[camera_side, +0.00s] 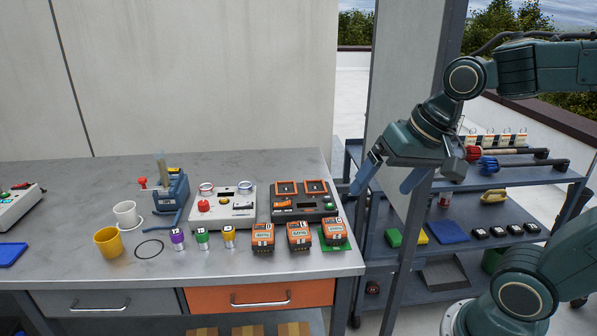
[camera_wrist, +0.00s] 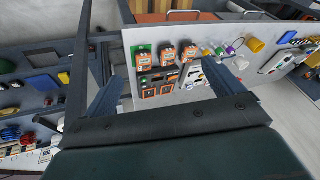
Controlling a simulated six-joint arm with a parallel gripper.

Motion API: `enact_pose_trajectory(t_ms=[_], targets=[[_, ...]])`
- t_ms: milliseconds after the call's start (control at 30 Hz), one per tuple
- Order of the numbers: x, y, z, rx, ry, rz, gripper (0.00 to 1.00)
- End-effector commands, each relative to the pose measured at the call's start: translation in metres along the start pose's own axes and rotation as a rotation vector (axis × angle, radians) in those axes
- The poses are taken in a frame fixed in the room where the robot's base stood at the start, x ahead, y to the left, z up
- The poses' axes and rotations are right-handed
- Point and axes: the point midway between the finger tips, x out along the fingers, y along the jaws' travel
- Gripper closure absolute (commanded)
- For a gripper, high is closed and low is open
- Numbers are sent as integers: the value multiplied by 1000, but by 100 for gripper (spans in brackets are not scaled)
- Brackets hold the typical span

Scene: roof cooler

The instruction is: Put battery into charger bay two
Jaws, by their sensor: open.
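Three orange-and-black batteries stand in a row near the front right of the grey bench: a left one (camera_side: 263,239), a middle one (camera_side: 299,237) and a right one (camera_side: 333,232) on a green pad (camera_side: 341,245). My gripper (camera_side: 384,187) is open and empty, in the air right of the bench. In the wrist view the batteries (camera_wrist: 168,55) and charger (camera_wrist: 160,84) show between the fingers.
A control box (camera_side: 222,208) with a red button stands left of the charger. Purple, green and yellow-topped cylinders (camera_side: 202,239), two mugs (camera_side: 108,242) and a blue tool (camera_side: 171,190) are further left. A shelf rack (camera_side: 455,235) with a grey post stands right of the bench.

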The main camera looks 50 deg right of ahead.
Motion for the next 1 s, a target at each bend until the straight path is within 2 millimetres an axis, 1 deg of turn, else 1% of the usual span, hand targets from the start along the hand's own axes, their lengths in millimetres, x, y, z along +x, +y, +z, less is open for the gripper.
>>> enact_pose_trajectory(t_ms=[33, 100, 467, 767, 1000], targets=[[6, -2, -8, 74, -14, 1, 7], [14, -4, -17, 178, -29, -4, 7], [62, -10, -65, 731, -118, -19, 7], [109, -3, -100, 1210, -211, -15, 7], [149, 10, -123, 1594, -297, -1, 7]])
